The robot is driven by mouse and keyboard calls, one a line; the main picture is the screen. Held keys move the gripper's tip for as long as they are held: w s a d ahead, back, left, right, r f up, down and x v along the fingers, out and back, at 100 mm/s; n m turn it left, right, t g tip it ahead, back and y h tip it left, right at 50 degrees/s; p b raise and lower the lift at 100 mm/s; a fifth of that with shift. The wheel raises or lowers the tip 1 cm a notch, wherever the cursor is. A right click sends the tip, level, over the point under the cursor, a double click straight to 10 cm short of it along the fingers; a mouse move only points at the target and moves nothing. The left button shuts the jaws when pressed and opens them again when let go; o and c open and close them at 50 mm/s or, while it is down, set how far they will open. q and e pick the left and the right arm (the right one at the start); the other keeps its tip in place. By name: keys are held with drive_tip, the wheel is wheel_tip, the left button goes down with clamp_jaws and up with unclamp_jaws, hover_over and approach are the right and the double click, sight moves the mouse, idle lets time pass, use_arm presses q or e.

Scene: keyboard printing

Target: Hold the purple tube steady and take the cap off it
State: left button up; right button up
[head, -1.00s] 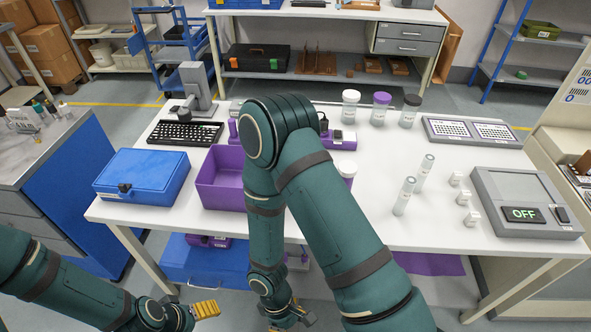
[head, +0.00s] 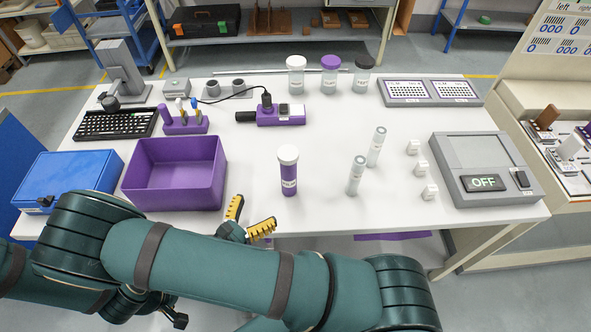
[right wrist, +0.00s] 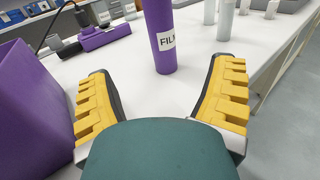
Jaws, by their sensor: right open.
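The purple tube (head: 288,178) stands upright on the white table near its front edge. It has a white cap (head: 288,155) on top and a white label. In the right wrist view the tube (right wrist: 160,38) stands beyond and between the fingers, and its top is out of frame. My right gripper (head: 248,218) is open and empty, with yellow fingertips, at the table's front edge, left of and nearer than the tube. It also shows in the right wrist view (right wrist: 162,100), apart from the tube. My left gripper cannot be made out in the head view.
A purple bin (head: 175,196) stands left of the tube, close to my right gripper. Two clear tubes (head: 356,176) and several small white blocks (head: 430,193) stand to the right, beside a grey device (head: 470,152) reading OFF. Three capped jars (head: 328,82) stand behind.

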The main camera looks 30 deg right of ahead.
sight(284, 182)
drive_tip(key=x, duration=0.8)
drive_tip(key=shift+w+d, duration=0.15)
drive_tip(key=shift+d, duration=0.05)
drive_tip(key=shift+x, duration=2.65)
drive_tip(key=shift+f, duration=0.15)
drive_tip(key=c, duration=1.3)
